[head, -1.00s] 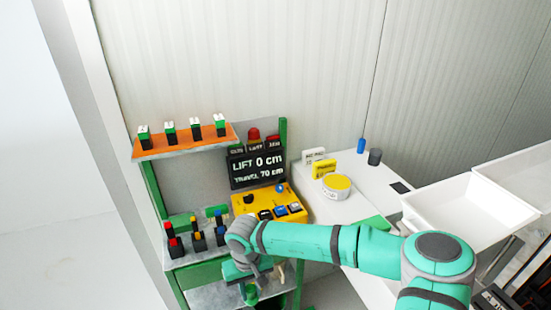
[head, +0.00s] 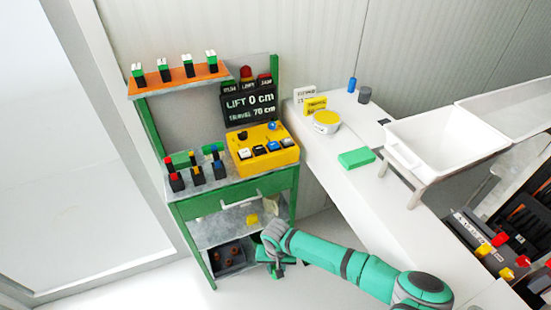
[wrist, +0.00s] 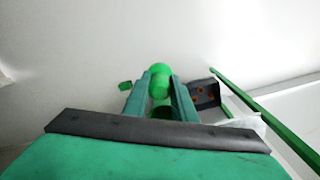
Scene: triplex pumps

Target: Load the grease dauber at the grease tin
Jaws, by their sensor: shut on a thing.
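The grease tin (head: 326,122) is a round white tin with a yellow top. It stands on the white counter, well above and to the right of my gripper in the head view. My gripper (wrist: 160,82) is shut on a green rounded piece (wrist: 159,72), which I take to be the grease dauber. Its lower part and tip are hidden in the wrist view. In the head view my gripper (head: 284,268) is low, in front of the green bench's lower right side, apart from the tin.
The green bench (head: 235,188) carries a yellow button box (head: 262,148) and several small switches. A dark bin (head: 228,258) sits on its bottom shelf. A green block (head: 356,158) lies on the white counter (head: 345,183). A white basin (head: 440,138) is to the right.

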